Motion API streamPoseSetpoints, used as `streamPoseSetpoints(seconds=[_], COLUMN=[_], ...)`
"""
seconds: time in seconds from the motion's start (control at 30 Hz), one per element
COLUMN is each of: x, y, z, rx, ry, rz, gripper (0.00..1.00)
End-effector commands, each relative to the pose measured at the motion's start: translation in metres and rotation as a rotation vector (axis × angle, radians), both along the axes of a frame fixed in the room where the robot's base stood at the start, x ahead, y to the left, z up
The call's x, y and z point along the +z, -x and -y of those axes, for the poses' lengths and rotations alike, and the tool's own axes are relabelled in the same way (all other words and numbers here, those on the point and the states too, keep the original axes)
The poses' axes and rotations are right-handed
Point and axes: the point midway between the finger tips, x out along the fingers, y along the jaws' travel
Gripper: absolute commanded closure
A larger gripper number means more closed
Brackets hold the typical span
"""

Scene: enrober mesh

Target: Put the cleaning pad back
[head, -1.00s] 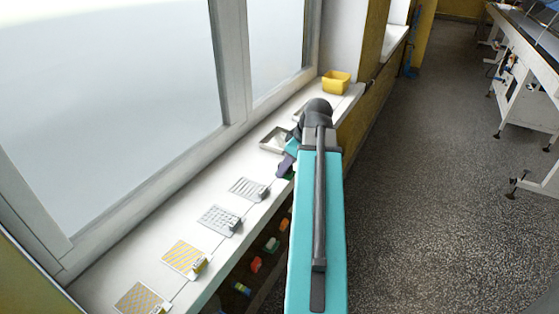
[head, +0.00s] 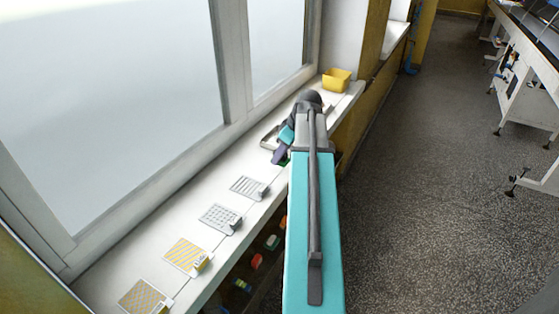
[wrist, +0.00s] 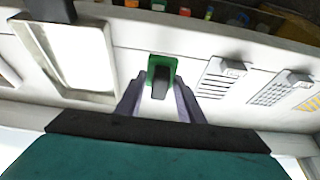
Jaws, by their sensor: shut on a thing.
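The cleaning pad seems to be the green block with a dark grip (wrist: 153,70), seen in the wrist view between my fingers. My gripper (wrist: 160,88) is shut on it. In the head view my gripper (head: 280,155) is over the white window sill, with a bit of green just below its fingers. A shallow metal-rimmed tray (wrist: 108,72) with a white inside lies to the left in the wrist view. In the head view my wrist partly covers this tray (head: 264,141). I cannot tell whether the pad touches the sill.
Several patterned cards, such as a striped one (head: 247,187) and a yellow one (head: 183,254), lie along the sill (head: 130,268), each with a small block. A yellow tub (head: 336,80) stands at the far end. Window glass borders the left; coloured items sit below the sill.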

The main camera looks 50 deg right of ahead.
Motion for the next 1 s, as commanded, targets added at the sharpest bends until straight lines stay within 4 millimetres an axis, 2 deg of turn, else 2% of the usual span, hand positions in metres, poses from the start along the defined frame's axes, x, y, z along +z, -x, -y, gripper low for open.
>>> streamPoseSetpoints(seconds=[0.3,0.7,1.0], x=[0.000,-0.034,-0.037], y=[-0.013,-0.010,-0.010], z=[0.009,0.007,0.008], rx=[0.000,-0.001,-0.001], ry=[-0.001,-0.001,0.000], rz=[0.000,0.000,0.000], gripper=[0.90,0.90,0.90])
